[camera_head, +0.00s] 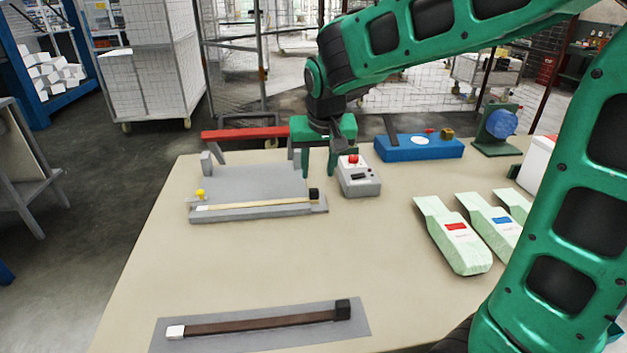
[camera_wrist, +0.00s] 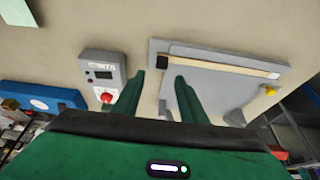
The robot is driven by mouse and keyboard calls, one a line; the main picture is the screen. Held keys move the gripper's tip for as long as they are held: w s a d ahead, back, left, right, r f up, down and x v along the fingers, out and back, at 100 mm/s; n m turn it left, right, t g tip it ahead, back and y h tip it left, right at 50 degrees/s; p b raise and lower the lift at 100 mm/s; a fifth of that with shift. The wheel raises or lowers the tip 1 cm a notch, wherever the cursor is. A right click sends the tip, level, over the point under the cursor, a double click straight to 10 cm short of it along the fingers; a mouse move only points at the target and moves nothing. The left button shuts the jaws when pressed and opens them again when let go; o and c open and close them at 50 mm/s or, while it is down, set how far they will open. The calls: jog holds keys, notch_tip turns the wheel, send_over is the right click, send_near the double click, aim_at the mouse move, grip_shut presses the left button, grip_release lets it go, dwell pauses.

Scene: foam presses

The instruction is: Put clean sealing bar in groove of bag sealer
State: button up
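The bag sealer (camera_head: 245,180) is a grey base on the table, its red-topped arm (camera_head: 243,132) raised at the back. A pale, clean sealing bar (camera_head: 262,204) with a black end and a white end lies along its front edge, where the groove is; I cannot tell how deep it sits. It also shows in the wrist view (camera_wrist: 220,62). A dark brown bar (camera_head: 260,323) lies on a grey mat (camera_head: 190,345) near the front. My gripper (camera_head: 318,168) points down behind the sealer's right end, its fingers apart and empty in the wrist view (camera_wrist: 158,80).
A grey control box (camera_head: 360,182) with a red button stands right beside my gripper. The table's middle is clear.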

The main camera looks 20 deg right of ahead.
jog(key=shift+v, duration=2.1)
jog(key=s+d+f+m+g, duration=0.2)
jog(key=s+d+f, duration=0.2)
jog(key=s+d, duration=1)
jog(key=s+d+f, duration=0.1)
jog(key=s, duration=0.4)
jog(key=s+d+f+m+g, duration=0.1)
jog(key=s+f, duration=0.1)
jog(key=s, duration=0.3)
jog(key=s+d+f+m+g+y, duration=0.1)
jog(key=s+f, duration=0.1)
jog(key=s, duration=0.3)
jog(key=shift+s+d, duration=0.35)
jog(key=shift+s, duration=0.05)
jog(key=shift+w+f+g, duration=0.25)
jog(key=shift+w+g, duration=0.05)
jog(key=shift+w, duration=0.45)
jog(key=shift+s, duration=0.1)
